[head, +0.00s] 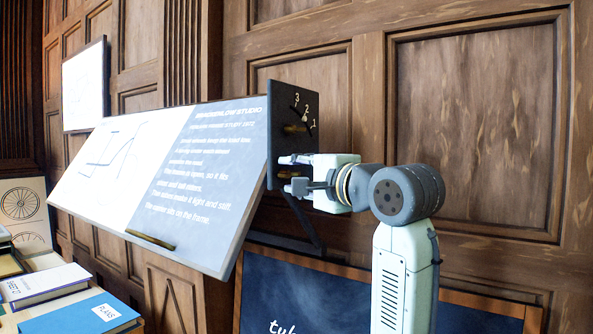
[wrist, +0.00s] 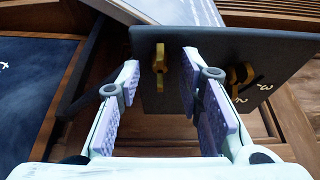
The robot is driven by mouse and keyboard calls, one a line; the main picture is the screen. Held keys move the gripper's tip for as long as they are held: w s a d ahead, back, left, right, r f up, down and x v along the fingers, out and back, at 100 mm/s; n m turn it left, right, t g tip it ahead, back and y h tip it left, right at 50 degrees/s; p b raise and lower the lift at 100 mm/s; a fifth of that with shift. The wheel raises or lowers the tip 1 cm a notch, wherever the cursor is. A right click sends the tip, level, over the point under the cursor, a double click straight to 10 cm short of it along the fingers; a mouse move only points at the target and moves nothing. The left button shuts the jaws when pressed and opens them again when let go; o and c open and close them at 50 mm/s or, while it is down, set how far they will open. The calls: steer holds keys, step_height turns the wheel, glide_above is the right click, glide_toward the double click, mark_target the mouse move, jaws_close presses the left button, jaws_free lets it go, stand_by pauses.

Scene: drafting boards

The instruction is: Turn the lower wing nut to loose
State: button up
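A dark side plate (head: 287,98) stands at the right end of the tilted drafting board (head: 210,145). The upper brass wing nut (head: 295,128) sits by the scale marked 1, 2, 3; it also shows at the right in the wrist view (wrist: 238,82). The lower brass wing nut (wrist: 159,65) stands out from the plate, its wings upright in the wrist view. My gripper (wrist: 161,72) is open, its fingertips on either side of the lower nut, with gaps visible on both sides. In the head view my gripper (head: 290,173) largely hides this nut.
A dark bracket arm (head: 305,222) runs below the plate. A framed blue board (head: 290,295) leans under it against the panelled wall (head: 475,120). Books (head: 90,312) lie at the lower left. The space right of the plate holds only my arm.

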jaws_close()
stand_by(0.5)
